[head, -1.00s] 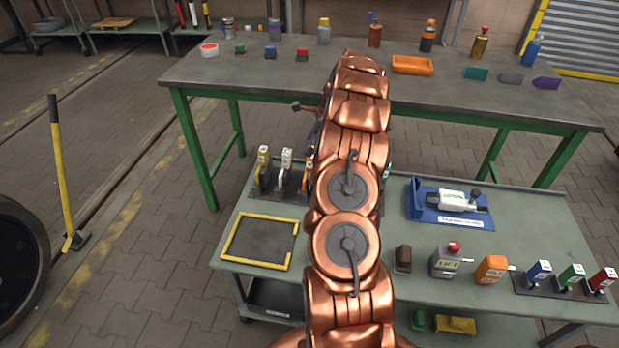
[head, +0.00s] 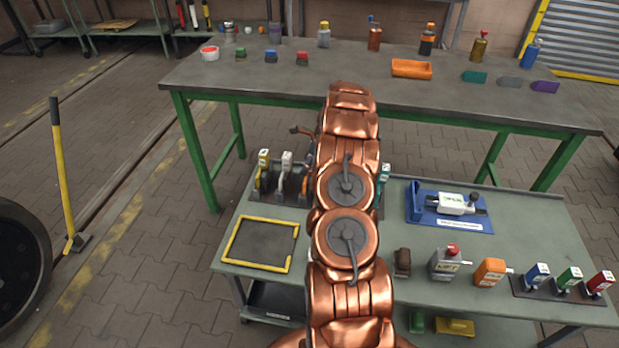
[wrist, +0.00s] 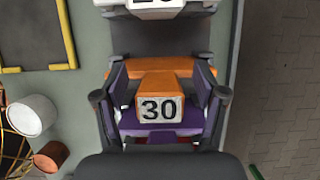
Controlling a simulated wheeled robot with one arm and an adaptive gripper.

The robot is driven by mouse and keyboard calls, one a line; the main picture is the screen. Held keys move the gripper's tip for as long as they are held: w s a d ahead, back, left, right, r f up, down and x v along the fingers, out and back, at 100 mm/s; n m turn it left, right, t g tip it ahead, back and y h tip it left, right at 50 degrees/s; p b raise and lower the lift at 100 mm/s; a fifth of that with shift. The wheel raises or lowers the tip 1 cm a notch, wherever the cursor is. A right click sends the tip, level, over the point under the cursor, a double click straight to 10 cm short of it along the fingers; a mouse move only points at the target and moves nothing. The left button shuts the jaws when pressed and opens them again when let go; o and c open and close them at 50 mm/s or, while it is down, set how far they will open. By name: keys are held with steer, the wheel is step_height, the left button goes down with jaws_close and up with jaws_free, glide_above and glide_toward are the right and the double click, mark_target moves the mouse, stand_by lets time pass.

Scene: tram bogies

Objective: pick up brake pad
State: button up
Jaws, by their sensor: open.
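In the wrist view, my gripper (wrist: 160,106) is open, its dark fingers either side of an orange block (wrist: 168,86) with a white "30" label. Purple parts flank the block and lie below it; I cannot tell whether they belong to it. No contact is clear. In the head view my arm hides the gripper and most of this spot. No thing is plainly marked as a brake pad. A dark brown block (head: 403,262) on the cart top, right of my arm, may be one.
The cart top (head: 520,225) also holds a yellow-edged square (head: 265,244), a blue tray (head: 462,222) with a white tool, a grey box (head: 445,264) with a red knob, and an orange box (head: 490,271). A long workbench (head: 250,85) with bottles and small blocks stands behind.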

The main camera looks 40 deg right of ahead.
steer(key=shift+c, duration=0.4)
jaws_close()
stand_by(0.4)
